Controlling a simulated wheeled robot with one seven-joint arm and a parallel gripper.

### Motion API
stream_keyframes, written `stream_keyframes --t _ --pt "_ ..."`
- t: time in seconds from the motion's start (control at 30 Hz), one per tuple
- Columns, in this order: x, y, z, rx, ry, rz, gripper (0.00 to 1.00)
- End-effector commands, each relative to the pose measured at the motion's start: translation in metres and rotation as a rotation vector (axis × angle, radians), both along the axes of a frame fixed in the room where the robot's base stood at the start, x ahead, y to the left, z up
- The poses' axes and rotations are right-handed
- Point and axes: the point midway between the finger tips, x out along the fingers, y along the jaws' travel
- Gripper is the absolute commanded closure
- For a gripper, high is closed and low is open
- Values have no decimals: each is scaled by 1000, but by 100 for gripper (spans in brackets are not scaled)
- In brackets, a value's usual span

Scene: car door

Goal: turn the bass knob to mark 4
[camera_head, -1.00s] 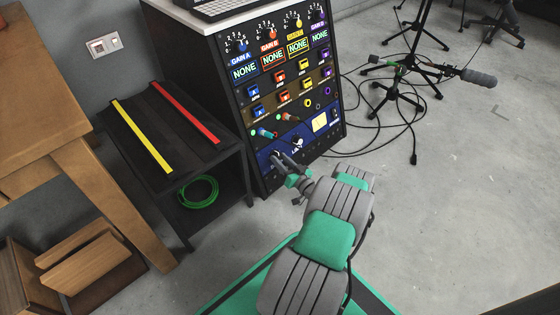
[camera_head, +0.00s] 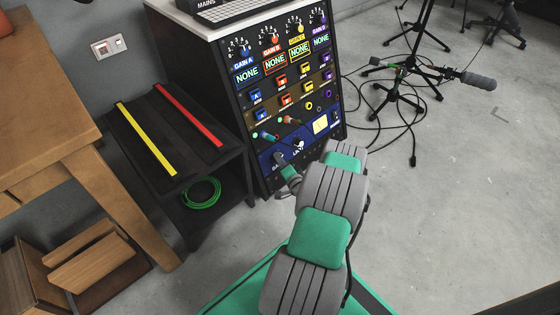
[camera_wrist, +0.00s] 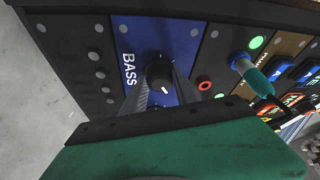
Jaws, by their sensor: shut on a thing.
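The bass knob (camera_wrist: 157,70) is a round black knob with a short white pointer line, on a blue panel (camera_wrist: 181,45) labelled BASS in the wrist view. The pointer runs toward the lower right of that view. My gripper (camera_wrist: 160,82) has one finger on each side of the knob and is shut on it. In the head view my gripper (camera_head: 281,162) is at the lower left of the rack's front, largely covering the bass panel (camera_head: 266,159). No scale numbers around the knob can be read, so its mark cannot be told.
The black rack (camera_head: 190,60) has gain dials, switches and plugged cables above the blue panel. A plugged teal connector (camera_wrist: 257,80) is near my gripper. A low black bench (camera_head: 160,170) stands left of the rack. Microphone stands (camera_head: 397,75) and loose cables are at right.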

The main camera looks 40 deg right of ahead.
Motion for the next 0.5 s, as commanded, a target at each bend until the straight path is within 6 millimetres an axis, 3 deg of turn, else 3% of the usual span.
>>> stream_keyframes --t 0.5 --pt "2 1 6 404 13 -136 100"
